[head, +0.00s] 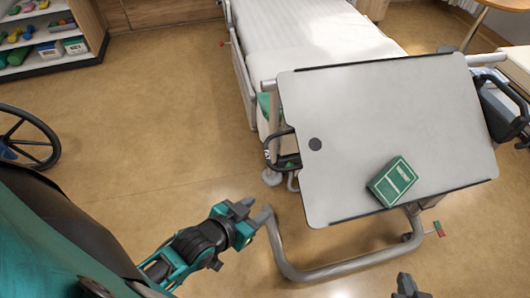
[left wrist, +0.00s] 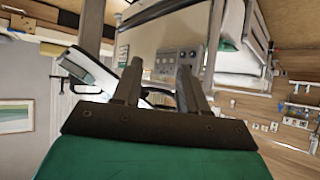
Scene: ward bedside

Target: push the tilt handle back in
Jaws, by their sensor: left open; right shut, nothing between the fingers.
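The tilt handle is hard to make out. A small red and green tab (head: 438,229) sticks out below the right part of the grey overbed table top (head: 350,110), and it may be the handle. My left gripper (head: 245,209) is open and empty, left of the table's front-left corner near the bent tube of its base. Its fingers also show in the left wrist view (left wrist: 158,85), apart with nothing between them. My right gripper (head: 407,286) is shut and empty at the bottom edge, below the table and left of the tab. Most of the table's underside is hidden.
A green box (head: 392,182) lies on the table top near its front edge. The table's bent tube base (head: 330,270) runs along the floor. The bed (head: 310,35) stands behind. A wheelchair wheel (head: 25,138) is at left. The floor (head: 150,120) at left is clear.

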